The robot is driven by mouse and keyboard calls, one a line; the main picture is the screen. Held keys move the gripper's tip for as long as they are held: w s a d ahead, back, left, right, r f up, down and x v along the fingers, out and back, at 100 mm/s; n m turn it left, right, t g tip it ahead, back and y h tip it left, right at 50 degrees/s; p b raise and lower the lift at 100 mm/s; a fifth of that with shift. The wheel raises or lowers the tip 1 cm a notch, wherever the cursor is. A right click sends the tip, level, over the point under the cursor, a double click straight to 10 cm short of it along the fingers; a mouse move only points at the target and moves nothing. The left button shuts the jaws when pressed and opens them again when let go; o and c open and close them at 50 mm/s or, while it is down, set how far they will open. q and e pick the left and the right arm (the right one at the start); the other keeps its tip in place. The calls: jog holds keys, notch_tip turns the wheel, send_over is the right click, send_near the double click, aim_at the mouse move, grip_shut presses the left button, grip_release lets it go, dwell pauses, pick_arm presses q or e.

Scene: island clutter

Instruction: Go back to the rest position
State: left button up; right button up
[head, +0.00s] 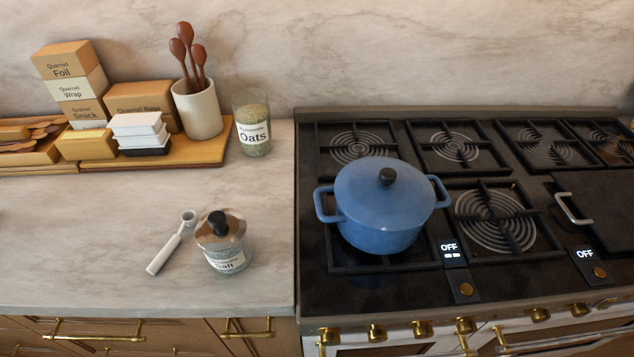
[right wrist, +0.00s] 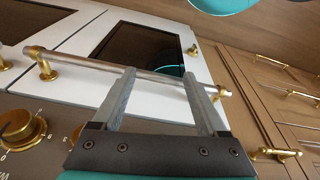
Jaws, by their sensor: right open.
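My right gripper (right wrist: 162,93) shows in the right wrist view. Its two grey fingers are apart with nothing held between them. Beyond the fingers is the oven door handle (right wrist: 80,60), a metal bar on brass mounts; I cannot tell whether the fingers touch it. Neither gripper shows in the head view, and my left gripper is in no view.
The stove (head: 312,225) carries a lidded blue pot (head: 375,200). A wooden board (head: 205,152) at the back holds boxes and a utensil crock (head: 198,110).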

jog(key=s+d+f+b, duration=0.1)
jog(key=s+f+b, duration=0.2)
jog(key=s+f, duration=0.2)
jog(key=s+d+f+g+b, duration=0.1)
jog(key=s+f+b, duration=0.2)
jog(key=f, duration=0.9)
jog(key=s+f+b, duration=0.3)
jog(key=s+f, duration=0.5)
jog(key=f, duration=0.1)
jog(key=shift+s+d+f+g, duration=0.25)
jog(key=shift+d+g, duration=0.05)
jog(key=shift+d, duration=0.1)
